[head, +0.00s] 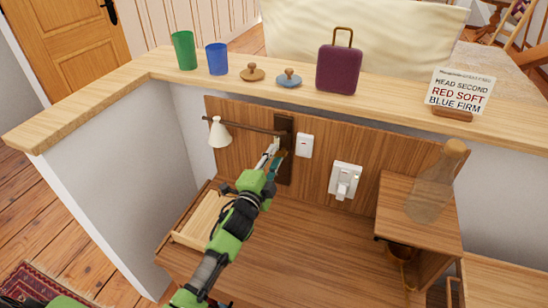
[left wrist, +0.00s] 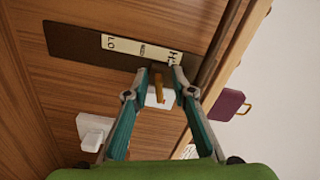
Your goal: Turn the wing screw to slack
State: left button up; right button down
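A dark upright plate (head: 285,170) is fixed to the wooden back panel, and a thin lamp arm with a white shade (head: 219,133) reaches left from it. In the left wrist view the plate (left wrist: 75,42) carries a pale scale (left wrist: 125,47) marked LO and HI. A small brass piece (left wrist: 159,88), apparently the wing screw, shows between my left fingertips. My left gripper (head: 273,157) is at the plate; in the wrist view its fingertips (left wrist: 159,75) are apart, one on each side of the brass piece. Contact cannot be told. My right gripper is not in view.
A white switch (head: 304,145) is just right of the plate, and a white socket (head: 345,180) is further right. An open drawer (head: 198,222) is at lower left. Cups, knobbed discs, a purple case (head: 338,70) and a sign (head: 460,91) stand on the ledge above.

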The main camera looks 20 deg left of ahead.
pick_arm(q)
jog(key=shift+s+f, duration=0.1)
jog(key=shift+s, duration=0.25)
jog(key=s, duration=1.1)
jog(key=shift+s+a, duration=0.2)
